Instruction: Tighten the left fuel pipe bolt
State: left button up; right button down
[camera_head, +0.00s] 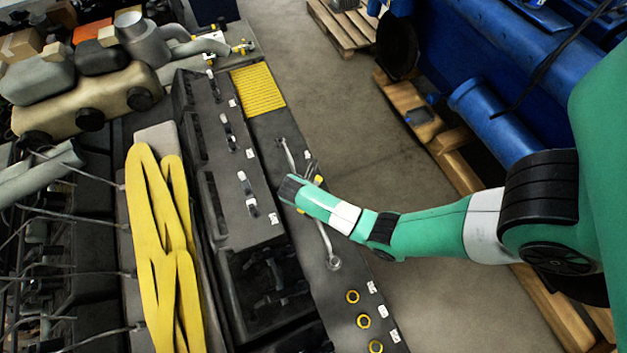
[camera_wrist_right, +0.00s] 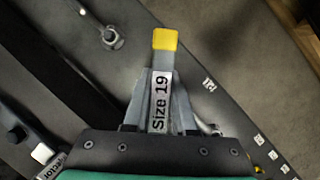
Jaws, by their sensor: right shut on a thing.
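My right gripper (camera_wrist_right: 160,85) is shut on a grey tool labelled "Size 19" (camera_wrist_right: 159,102) with a yellow end. In the head view the right arm reaches in from the right, its gripper (camera_head: 312,168) over the dark tool bench; a little of the tool and its yellow part show beside the wrist. Thin bent metal pipes (camera_head: 75,217) run along the dark engine at the left edge of the head view. I cannot make out the left fuel pipe bolt among them. My left gripper is not in view.
Wrenches (camera_head: 326,243) and several yellow rings (camera_head: 363,321) lie on the bench (camera_head: 345,290) with white labels. A yellow folded strap (camera_head: 160,250) lies between bench and pipes. A blue engine (camera_head: 500,115) on wooden pallets stands right. Open floor (camera_head: 345,115) lies between.

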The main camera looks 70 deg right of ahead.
jog(key=n+t, duration=0.1)
jog(key=n, duration=0.1)
jog(key=n+t, duration=0.1)
jog(key=n, duration=0.2)
jog(key=n+t, duration=0.1)
jog(key=n, duration=0.1)
jog(key=shift+w+d, duration=0.15)
jog(key=shift+w, duration=0.25)
